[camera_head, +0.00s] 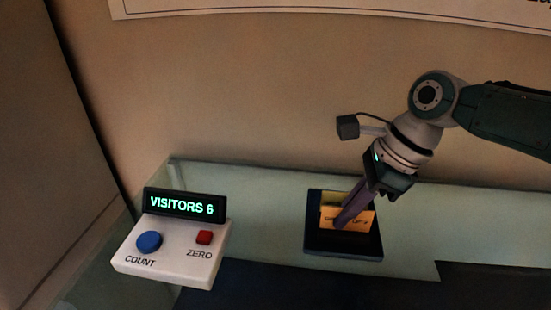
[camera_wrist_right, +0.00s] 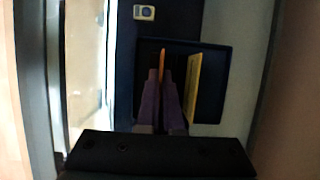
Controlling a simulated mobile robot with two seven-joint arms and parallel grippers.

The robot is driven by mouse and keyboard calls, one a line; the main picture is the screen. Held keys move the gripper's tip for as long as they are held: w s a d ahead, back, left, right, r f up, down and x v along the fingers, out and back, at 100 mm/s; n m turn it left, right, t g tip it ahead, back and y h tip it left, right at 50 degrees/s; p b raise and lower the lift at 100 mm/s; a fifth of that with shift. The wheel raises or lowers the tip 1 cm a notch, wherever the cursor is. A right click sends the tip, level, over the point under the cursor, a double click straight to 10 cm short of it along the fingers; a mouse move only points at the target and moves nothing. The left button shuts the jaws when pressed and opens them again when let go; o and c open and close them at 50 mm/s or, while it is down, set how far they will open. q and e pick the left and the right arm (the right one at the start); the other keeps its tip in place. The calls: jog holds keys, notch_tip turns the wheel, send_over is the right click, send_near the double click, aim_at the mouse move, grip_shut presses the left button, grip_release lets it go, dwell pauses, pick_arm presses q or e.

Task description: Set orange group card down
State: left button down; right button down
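The orange group card (camera_head: 358,219) stands upright inside a dark square tray (camera_head: 343,245) on the counter. In the right wrist view the card (camera_wrist_right: 162,62) is seen nearly edge-on between the purple fingertips. My right gripper (camera_head: 343,220) reaches down into the tray from the upper right and is shut on this card; its fingers cover part of the card's lettering. A yellow card (camera_head: 331,198) stands just behind the orange one; it also shows right of the fingers in the right wrist view (camera_wrist_right: 194,88). Whether the orange card touches the tray floor cannot be told. My left gripper is not in view.
A white counter box (camera_head: 172,264) with a blue COUNT button, a red ZERO button and a display reading VISITORS 6 (camera_head: 185,205) stands left of the tray. A dark mat (camera_head: 290,288) lies along the front. Pale counter surface is clear between box and tray.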

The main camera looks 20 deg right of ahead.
jog(key=shift+f, duration=0.2)
jog(key=c, duration=1.1)
grip_release()
jog(key=p+v, duration=0.2)
jog(key=v, duration=1)
jog(key=s+a+f+n+h, duration=0.1)
jog(key=s+a+f+n, duration=0.7)
jog(key=n, duration=0.6)
jog(key=s+r+n+h, duration=0.1)
jog(key=s+n, duration=0.2)
jog(key=n, duration=0.1)
jog(key=s+a+r+n+t, duration=0.1)
jog(key=s+n, duration=0.3)
jog(key=s+a+r+n+h, duration=0.1)
jog(key=s+r+n, duration=0.1)
jog(key=s+n, duration=0.1)
jog(key=shift+s+r+n+h, duration=0.1)
jog(key=shift+s+n+h, duration=0.25)
jog(key=shift+n, duration=0.35)
notch_tip(320, 180, up, 23)
jog(key=p, duration=2.3)
